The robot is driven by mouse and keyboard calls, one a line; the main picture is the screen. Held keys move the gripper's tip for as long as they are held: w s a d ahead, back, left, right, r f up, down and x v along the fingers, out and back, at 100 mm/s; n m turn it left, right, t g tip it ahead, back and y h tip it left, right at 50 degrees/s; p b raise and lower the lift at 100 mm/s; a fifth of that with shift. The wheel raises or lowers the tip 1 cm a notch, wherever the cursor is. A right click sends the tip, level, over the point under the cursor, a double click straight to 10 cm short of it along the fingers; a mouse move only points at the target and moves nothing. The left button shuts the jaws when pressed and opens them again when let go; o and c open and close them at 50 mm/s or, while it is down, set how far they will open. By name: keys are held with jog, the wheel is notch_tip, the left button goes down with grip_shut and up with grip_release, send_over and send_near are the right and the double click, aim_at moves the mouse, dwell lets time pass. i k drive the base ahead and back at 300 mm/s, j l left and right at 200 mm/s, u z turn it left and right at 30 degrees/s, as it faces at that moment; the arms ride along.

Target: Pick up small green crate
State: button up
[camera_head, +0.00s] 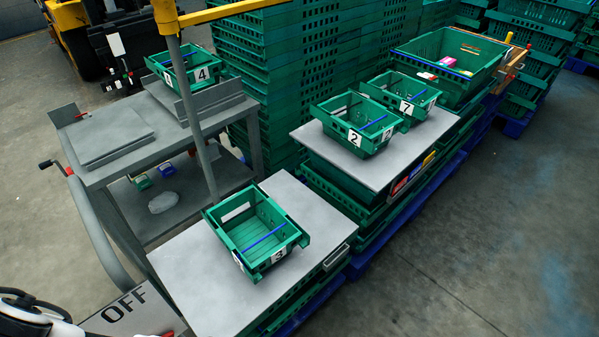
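Several small green crates with blue bars and white number labels are in view. The nearest small green crate (240,262) sits upright and looks empty on a grey table at the bottom centre; its label seems to read 3. The crate labelled 2 (354,138) and the crate labelled 7 (424,108) stand close together on a second grey table at the right. The crate labelled 4 (186,70) stands on a cart at the upper left. My gripper cannot be seen; only a white and black part shows at the bottom left corner.
The near grey tabletop (200,290) is otherwise bare. A grey metal cart (110,170) stands to its left, with a pole and yellow bar rising above. Tall green crate stacks (270,60) stand behind. A large green crate (428,50) holds small items. Floor at the right is clear.

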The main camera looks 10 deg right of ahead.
aim_at(363, 144)
jog(key=i+l, duration=0.4)
jog(key=l, duration=0.15)
jog(key=i+l+z, duration=0.1)
jog(key=i+l, duration=0.25)
jog(key=l, duration=0.2)
jog(key=i+l, duration=0.4)
jog(key=l, duration=0.15)
